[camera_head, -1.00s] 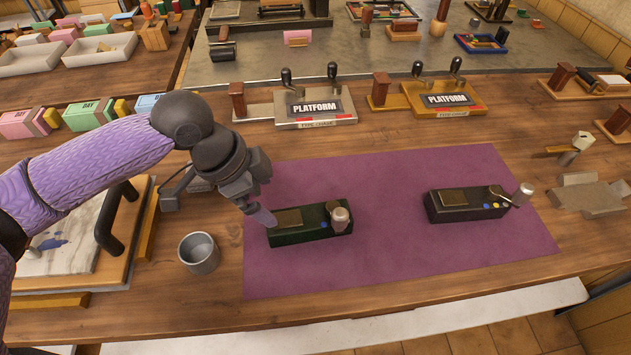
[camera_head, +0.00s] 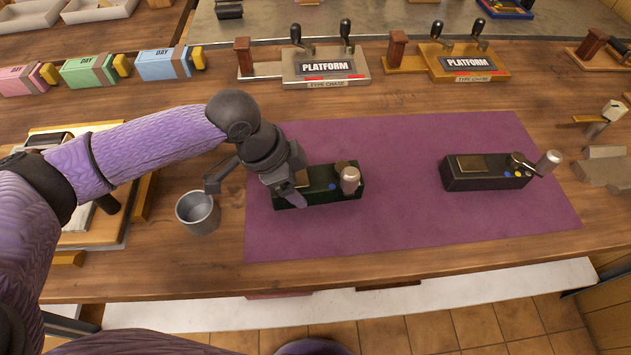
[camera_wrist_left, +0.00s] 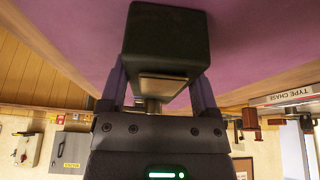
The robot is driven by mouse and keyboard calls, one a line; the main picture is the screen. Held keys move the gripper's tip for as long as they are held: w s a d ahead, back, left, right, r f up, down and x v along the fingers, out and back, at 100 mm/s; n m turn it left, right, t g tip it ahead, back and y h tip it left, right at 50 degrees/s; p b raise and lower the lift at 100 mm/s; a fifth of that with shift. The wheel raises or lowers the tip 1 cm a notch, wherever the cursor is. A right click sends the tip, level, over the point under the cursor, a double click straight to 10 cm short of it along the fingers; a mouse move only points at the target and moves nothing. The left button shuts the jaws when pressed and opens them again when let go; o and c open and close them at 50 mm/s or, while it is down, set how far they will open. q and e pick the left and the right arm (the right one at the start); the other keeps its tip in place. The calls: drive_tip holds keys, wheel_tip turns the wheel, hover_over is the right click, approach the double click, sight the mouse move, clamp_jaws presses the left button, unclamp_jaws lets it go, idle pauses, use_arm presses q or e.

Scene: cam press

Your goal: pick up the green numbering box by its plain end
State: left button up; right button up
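The dark green numbering box (camera_head: 323,187) lies on the purple mat (camera_head: 405,225). It has a brass plate on top and a handle with a pale knob at its right end. My left gripper (camera_head: 290,192) is over its plain left end, one finger showing on the near side. In the left wrist view the box's plain green end (camera_wrist_left: 165,35) faces the camera, with the gripper's fingers (camera_wrist_left: 160,90) on either side. I cannot tell whether the fingers press on it. My right gripper is not in view.
A similar black box (camera_head: 487,173) with a handle lies at the mat's right. A grey metal cup (camera_head: 198,212) stands just left of the mat, close to my left gripper. Two "PLATFORM" holders (camera_head: 326,68) (camera_head: 468,64) stand behind the mat. The mat's front middle is clear.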

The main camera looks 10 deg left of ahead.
use_arm(q)
clamp_jaws()
